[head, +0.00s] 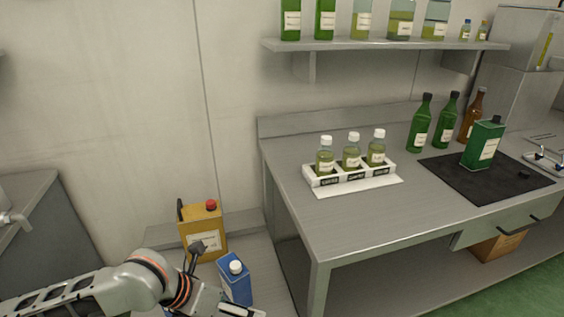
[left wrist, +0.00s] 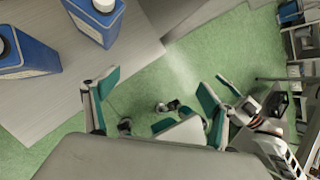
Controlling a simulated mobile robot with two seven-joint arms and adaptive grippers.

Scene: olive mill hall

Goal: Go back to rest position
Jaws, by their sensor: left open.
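My left arm comes in from the lower left of the head view, with its gripper (head: 242,311) at the bottom edge, low in front of a blue can with a white cap (head: 237,287). In the left wrist view the two teal-padded fingers (left wrist: 158,86) stand wide apart with nothing between them, over green floor. Two blue cans, one with a white cap (left wrist: 97,25) and one at the left edge (left wrist: 25,55), stand on a grey surface beyond the left finger, apart from it.
A yellow can with a red cap (head: 203,230) stands behind the blue can. The steel bench (head: 290,205) on the right carries a white rack (head: 355,185) with three small bottles, a black mat (head: 460,180), a green tin (head: 484,145) and dark bottles. A wall shelf (head: 390,44) holds several bottles.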

